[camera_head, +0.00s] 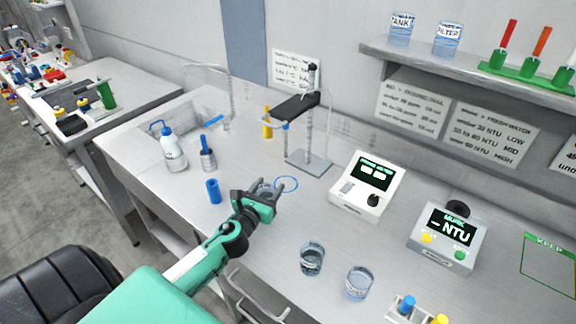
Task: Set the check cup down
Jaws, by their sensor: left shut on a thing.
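My left gripper (272,188) reaches in from the lower left over the middle of the bench. It is shut on a small, clear thing that I take to be the check cup (266,186); the fingers hide most of it. A blue ring (287,183) is marked on the bench top right by the fingertips. I cannot tell whether the cup touches the bench. My right gripper is not in view.
Two clear cups stand in front, a left one (312,258) and a right one (359,283). A white meter (360,184) and a NTU meter (447,238) stand to the right. A stand (310,160) is behind the ring. A blue cylinder (213,191) is left of the gripper.

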